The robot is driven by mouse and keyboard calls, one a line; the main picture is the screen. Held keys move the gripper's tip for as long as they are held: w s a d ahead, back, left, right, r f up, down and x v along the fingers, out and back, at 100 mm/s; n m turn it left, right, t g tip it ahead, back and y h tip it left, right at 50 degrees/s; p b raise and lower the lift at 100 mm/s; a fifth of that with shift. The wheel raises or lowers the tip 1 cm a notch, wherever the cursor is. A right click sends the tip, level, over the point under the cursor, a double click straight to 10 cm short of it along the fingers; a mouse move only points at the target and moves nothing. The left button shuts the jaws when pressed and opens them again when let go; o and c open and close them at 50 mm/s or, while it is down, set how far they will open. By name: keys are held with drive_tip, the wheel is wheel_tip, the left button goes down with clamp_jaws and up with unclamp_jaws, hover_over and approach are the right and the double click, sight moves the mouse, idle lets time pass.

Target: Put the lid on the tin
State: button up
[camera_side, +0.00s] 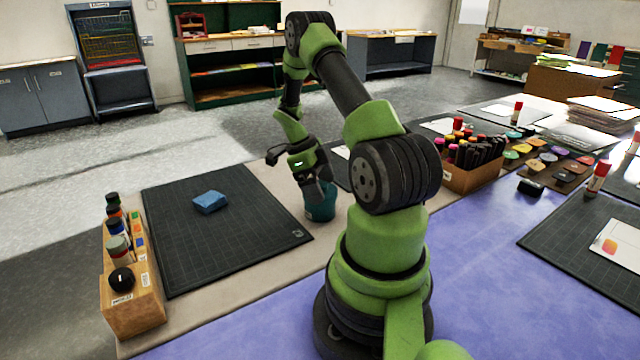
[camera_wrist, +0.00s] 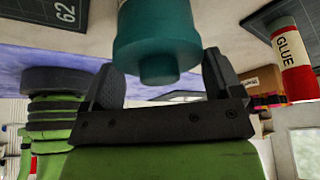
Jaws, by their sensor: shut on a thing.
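The teal tin (camera_side: 320,208) stands upright on the beige table strip, just right of the left cutting mat. My gripper (camera_side: 322,182) is directly over its top. In the wrist view, the teal lid (camera_wrist: 158,52) with its round knob lies between the two fingers of my gripper (camera_wrist: 162,80), which is shut on it. The tin's body (camera_wrist: 155,14) shows beyond the lid, in line with it. The lid is at the tin's mouth, but I cannot tell whether it is fully seated. In the side view my fingers hide the lid.
A blue block (camera_side: 209,202) lies on the dark cutting mat (camera_side: 235,240). A wooden rack of bottles (camera_side: 133,298) stands at the left edge. A marker box (camera_side: 470,175) and glue sticks stand at the right; one glue stick (camera_wrist: 291,60) shows in the wrist view.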

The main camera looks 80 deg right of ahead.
idle(0.4)
drive_tip(key=o, duration=0.7)
drive_tip(key=shift+r, duration=3.5)
drive_tip(key=shift+c, duration=0.5)
clamp_jaws()
drive_tip(key=shift+f, duration=0.25)
